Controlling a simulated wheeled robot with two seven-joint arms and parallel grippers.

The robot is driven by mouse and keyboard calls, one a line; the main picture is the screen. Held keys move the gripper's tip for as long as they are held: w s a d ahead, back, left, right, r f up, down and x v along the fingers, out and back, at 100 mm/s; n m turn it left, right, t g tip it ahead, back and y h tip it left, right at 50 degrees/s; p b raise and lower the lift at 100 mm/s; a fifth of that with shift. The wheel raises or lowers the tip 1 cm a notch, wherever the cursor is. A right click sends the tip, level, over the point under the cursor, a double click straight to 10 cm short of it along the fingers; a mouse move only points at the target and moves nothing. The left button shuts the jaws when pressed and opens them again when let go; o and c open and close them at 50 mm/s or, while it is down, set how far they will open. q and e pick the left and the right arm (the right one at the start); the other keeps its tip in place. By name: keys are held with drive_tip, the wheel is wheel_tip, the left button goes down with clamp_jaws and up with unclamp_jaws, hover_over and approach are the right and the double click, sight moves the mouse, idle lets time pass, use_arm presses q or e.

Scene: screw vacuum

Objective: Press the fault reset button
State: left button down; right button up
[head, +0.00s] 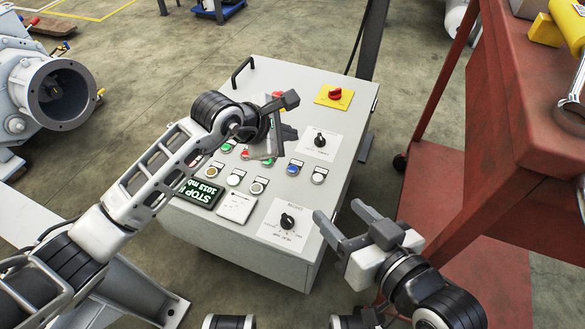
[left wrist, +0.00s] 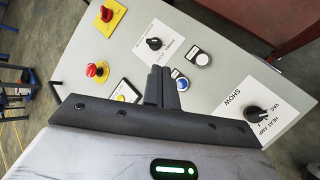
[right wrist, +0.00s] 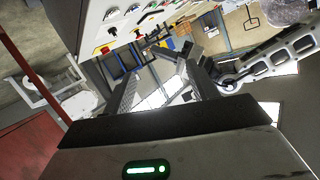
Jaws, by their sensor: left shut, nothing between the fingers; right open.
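The grey control panel (head: 345,190) carries several coloured push buttons. Their labels are too small to read, so I cannot tell which is the fault reset. A blue button (head: 292,170) sits right of my left gripper (head: 269,155). In the left wrist view, the blue button (left wrist: 182,82) shows just right of the shut, empty fingers (left wrist: 162,72); I cannot tell whether they touch the panel. A white button (head: 318,178) is right of the blue one. My right gripper (head: 338,211) is open and empty near the panel's front right edge; its fingers (right wrist: 158,68) also show in the right wrist view.
Rotary knobs (head: 320,141) (head: 288,221), a red switch on a yellow plate (head: 335,94) and a lit display (head: 200,192) are on the panel. A black handle (head: 242,71) stands at its back left. A red cart (head: 540,130) is at right, a grey machine (head: 50,90) at left.

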use_arm(q)
drive_tip(key=b, duration=0.5)
hover_over(289, 171)
wheel_tip(289, 171, down, 7)
drive_tip(key=shift+a+f, duration=0.1)
drive_tip(key=shift+f, duration=0.05)
drive_tip(key=shift+f+b, duration=0.45)
drive_tip(key=shift+f, duration=0.05)
use_arm(e)
drive_tip(key=shift+w+a+r+m+t+y, duration=0.15)
drive_tip(key=shift+a+r+m+t+y, duration=0.3)
drive_tip(key=shift+r+y, duration=0.2)
drive_tip(key=shift+w+a+r+m+t+y, duration=0.15)
drive_tip(key=shift+a+r+m+t+y, duration=0.25)
drive_tip(key=shift+r+m+y, duration=0.2)
use_arm(q)
drive_tip(key=shift+f, duration=0.15)
use_arm(e)
drive_tip(key=shift+f, duration=0.2)
use_arm(q)
drive_tip(key=shift+f+b, duration=0.25)
drive_tip(key=shift+b, duration=0.05)
use_arm(e)
drive_tip(key=shift+f, duration=0.2)
